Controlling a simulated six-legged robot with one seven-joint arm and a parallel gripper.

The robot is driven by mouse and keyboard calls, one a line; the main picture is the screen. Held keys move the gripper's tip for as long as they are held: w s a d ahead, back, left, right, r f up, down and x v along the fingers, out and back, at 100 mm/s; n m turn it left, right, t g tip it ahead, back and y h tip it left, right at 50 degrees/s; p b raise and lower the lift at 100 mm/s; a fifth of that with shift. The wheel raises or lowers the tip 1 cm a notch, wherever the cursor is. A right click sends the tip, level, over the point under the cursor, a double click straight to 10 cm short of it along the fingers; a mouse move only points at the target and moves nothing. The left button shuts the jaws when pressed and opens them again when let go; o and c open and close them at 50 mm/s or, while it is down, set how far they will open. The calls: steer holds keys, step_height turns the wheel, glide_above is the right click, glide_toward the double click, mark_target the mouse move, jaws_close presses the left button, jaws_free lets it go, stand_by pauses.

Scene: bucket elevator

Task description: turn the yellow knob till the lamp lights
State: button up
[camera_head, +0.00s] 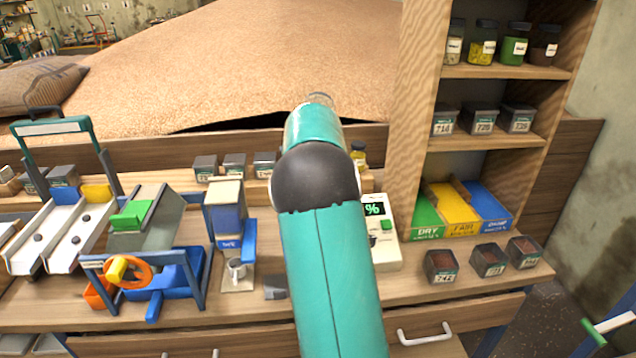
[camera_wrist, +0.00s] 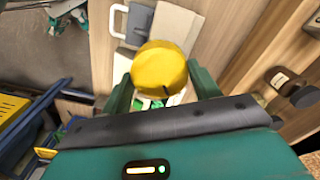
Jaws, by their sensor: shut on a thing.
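The yellow knob (camera_wrist: 160,70) fills the middle of the wrist view, with a short dark mark near its lower edge. My gripper (camera_wrist: 162,88) has its two green fingers on either side of the knob and is shut on it. A pale panel (camera_wrist: 172,24) shows behind the knob. In the head view my teal arm hides the gripper and the knob. A pale meter (camera_head: 385,245) with a lit green display and a green button is partly hidden behind my arm. I cannot make out the lamp in either view.
A shelf (camera_head: 505,142) with jars and dark bins stands at right. Green, yellow and blue trays (camera_head: 455,207) sit below it. A blue machine with an orange wheel (camera_head: 130,272) stands at left on the bench. A brown bottle (camera_wrist: 283,82) is right of my gripper.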

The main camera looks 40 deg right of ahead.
steer(key=shift+r+m, duration=0.15)
steer(key=shift+m, duration=0.35)
steer(key=o, duration=1)
step_height(320, 180, up, 14)
steer(key=shift+f, duration=0.15)
stand_by(0.3)
